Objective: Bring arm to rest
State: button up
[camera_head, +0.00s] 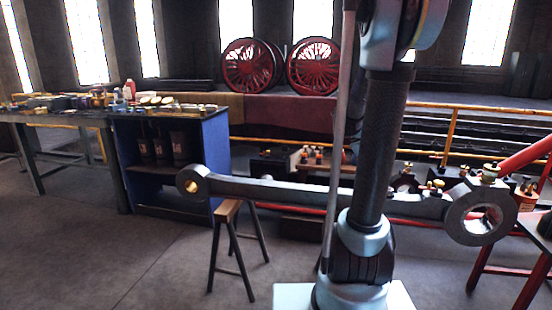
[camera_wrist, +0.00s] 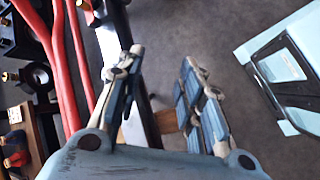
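My gripper (camera_wrist: 163,56) shows in the wrist view with its two fingers apart and nothing held between them. Floor shows in the gap. A dark bar, which looks like the long connecting rod, runs behind the left finger. In the head view my arm stands upright in front of the camera, and my gripper is not visible there. The grey connecting rod (camera_head: 285,192) lies level across the head view, with a small eye at left and a large ring (camera_head: 478,213) at right. My arm hides part of it.
A wooden trestle (camera_head: 230,211) stands under the rod's left end. A workbench (camera_head: 75,117) with tools and a blue cabinet (camera_head: 216,150) are at left. Yellow rails (camera_head: 450,142), red pipes and red wheels (camera_head: 250,65) are behind. Floor at front left is clear.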

jog(key=s+a+f+m+t+y, duration=0.1)
jog(key=s+a+f+m+y, duration=0.2)
jog(key=s+a, duration=0.6)
jog(key=s+a+f+m+t+y, duration=0.2)
jog(key=s+a+f+m+y, duration=0.2)
jog(key=s+a, duration=0.6)
notch_tip(320, 180, down, 3)
jog(key=shift+s+a+r+m, duration=0.25)
jog(key=shift+s+m, duration=0.25)
jog(key=shift+s, duration=0.6)
